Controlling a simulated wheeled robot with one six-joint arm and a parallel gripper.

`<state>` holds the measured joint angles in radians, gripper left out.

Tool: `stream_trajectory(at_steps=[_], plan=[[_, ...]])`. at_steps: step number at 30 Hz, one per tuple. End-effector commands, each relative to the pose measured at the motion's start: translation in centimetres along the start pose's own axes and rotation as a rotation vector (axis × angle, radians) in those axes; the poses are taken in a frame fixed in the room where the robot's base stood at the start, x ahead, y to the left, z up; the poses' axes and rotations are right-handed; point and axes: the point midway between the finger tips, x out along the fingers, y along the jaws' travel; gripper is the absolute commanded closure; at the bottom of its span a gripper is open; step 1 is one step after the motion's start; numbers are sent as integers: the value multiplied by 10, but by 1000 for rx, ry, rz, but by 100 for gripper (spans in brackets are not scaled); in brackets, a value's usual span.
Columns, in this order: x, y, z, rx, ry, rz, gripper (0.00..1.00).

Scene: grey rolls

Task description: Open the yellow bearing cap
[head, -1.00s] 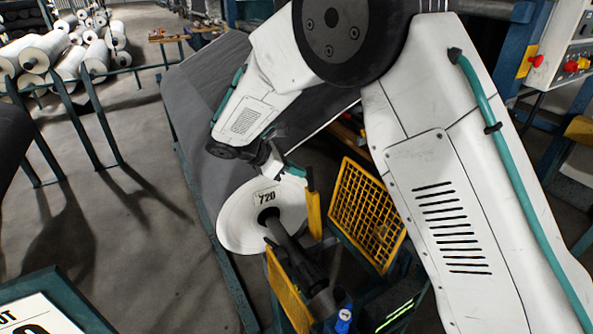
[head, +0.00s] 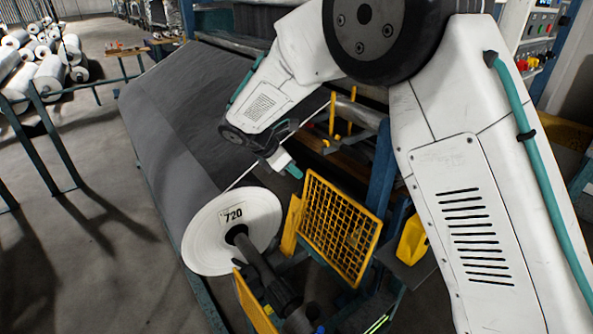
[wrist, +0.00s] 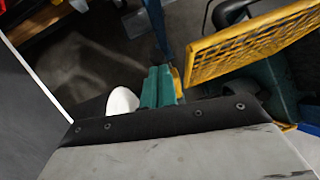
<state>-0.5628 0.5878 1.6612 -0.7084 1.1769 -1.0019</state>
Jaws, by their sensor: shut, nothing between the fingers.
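I cannot tell for certain which yellow part is the bearing cap. A narrow yellow upright piece (head: 291,224) stands between the white roll end marked 720 (head: 205,238) and the yellow mesh guard (head: 341,228). Another yellow plate (head: 254,304) stands in front of the roll's dark shaft (head: 262,265). My gripper (head: 291,170), with teal fingers, is shut and empty above the upright piece, apart from it. In the wrist view my gripper (wrist: 160,82) shows its fingers together, with a sliver of yellow just behind them and the mesh guard (wrist: 250,45) to the right.
A large grey fabric roll (head: 180,130) extends behind the roll end. A yellow holder (head: 411,240) sits on a grey shelf right of the guard. A blue post (head: 383,175) stands behind the guard.

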Motion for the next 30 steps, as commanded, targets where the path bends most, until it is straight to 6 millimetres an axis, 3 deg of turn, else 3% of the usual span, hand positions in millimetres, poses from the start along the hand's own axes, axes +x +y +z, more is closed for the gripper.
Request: stream_trajectory(at_steps=[5,11,13,21,30], plan=[[-1,0,-1,1,0,0,100],[-17,2,-11,5,0,-3,100],[-27,3,-17,9,1,-6,100],[-88,5,-5,14,2,-7,100],[-120,5,0,21,0,-9,100]])
